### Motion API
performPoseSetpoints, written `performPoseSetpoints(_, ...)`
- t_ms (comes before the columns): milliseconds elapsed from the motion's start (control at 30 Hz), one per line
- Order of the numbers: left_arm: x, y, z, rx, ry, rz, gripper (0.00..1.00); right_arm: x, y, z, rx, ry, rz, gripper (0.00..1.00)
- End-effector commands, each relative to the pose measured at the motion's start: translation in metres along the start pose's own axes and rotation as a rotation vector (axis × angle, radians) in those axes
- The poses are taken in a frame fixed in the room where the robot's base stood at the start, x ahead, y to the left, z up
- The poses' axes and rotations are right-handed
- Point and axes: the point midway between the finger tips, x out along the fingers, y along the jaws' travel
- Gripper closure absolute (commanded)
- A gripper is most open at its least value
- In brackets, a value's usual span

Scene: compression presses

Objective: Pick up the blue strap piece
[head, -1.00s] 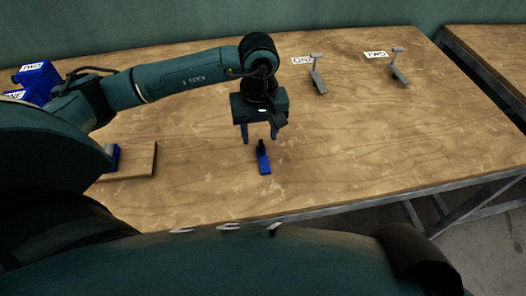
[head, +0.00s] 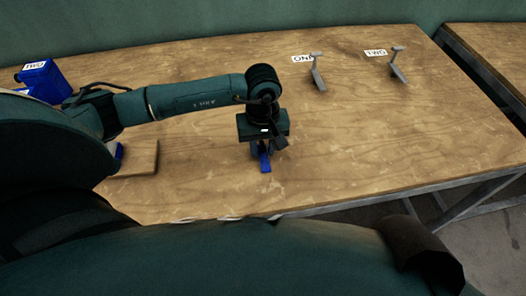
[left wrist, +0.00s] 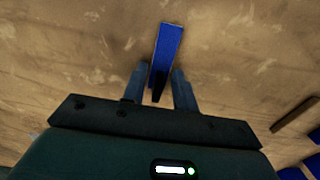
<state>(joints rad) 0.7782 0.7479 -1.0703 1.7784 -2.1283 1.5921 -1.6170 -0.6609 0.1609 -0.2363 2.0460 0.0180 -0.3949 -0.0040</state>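The blue strap piece (head: 265,164) lies on the wooden table (head: 340,150) below my left gripper (head: 262,153). In the left wrist view the strap piece (left wrist: 167,50) is a long blue bar with a dark narrow part towards the gripper. My left gripper (left wrist: 160,86) is open, with one finger on each side of the dark end and a small gap visible beside it. The head view hides that dark end behind the gripper. My right gripper is in neither view.
Two grey stands, one by a label ONE (head: 318,78) and one by a label TWO (head: 398,70), are at the back. A wooden board (head: 140,160) with a blue piece (head: 118,152) is at left. Blue boxes (head: 43,78) stand far left. The table's right side is clear.

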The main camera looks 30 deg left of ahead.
Motion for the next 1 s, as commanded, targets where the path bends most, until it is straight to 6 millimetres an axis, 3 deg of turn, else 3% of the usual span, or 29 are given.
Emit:
performPoseSetpoints(333,0.000,0.000,0.000,0.000,0.000,0.000,1.00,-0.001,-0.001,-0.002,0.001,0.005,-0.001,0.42)
performPoseSetpoints(633,-0.006,0.000,-0.001,0.000,0.002,0.002,1.00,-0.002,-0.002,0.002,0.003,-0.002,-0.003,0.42)
performPoseSetpoints(1000,-0.073,0.001,-0.002,0.000,0.005,0.003,1.00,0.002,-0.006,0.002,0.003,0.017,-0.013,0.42)
